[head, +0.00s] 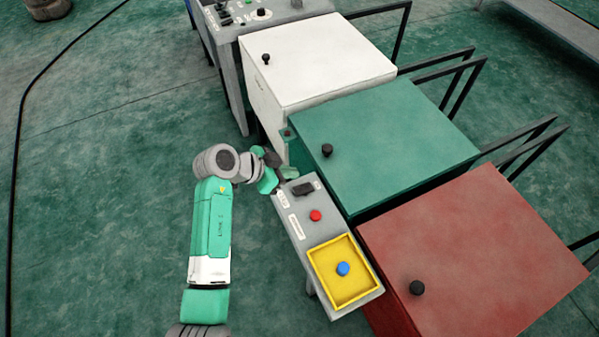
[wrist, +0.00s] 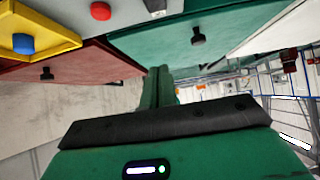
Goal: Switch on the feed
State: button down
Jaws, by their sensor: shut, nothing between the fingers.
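A grey control panel (head: 301,233) stands in front of the green and red cabinets. White labels sit beside the controls, too small to read. My gripper (head: 290,173) is shut and empty beside the panel's far end, close to the black switch; contact cannot be told.
A green cabinet (head: 390,135), a red cabinet (head: 480,250) and a white cabinet (head: 320,58) stand in a row, each with a black knob on top. Another grey panel (head: 270,14) is at the back.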

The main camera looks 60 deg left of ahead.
jog(key=shift+v, duration=1.1)
jog(key=shift+w+r, duration=0.2)
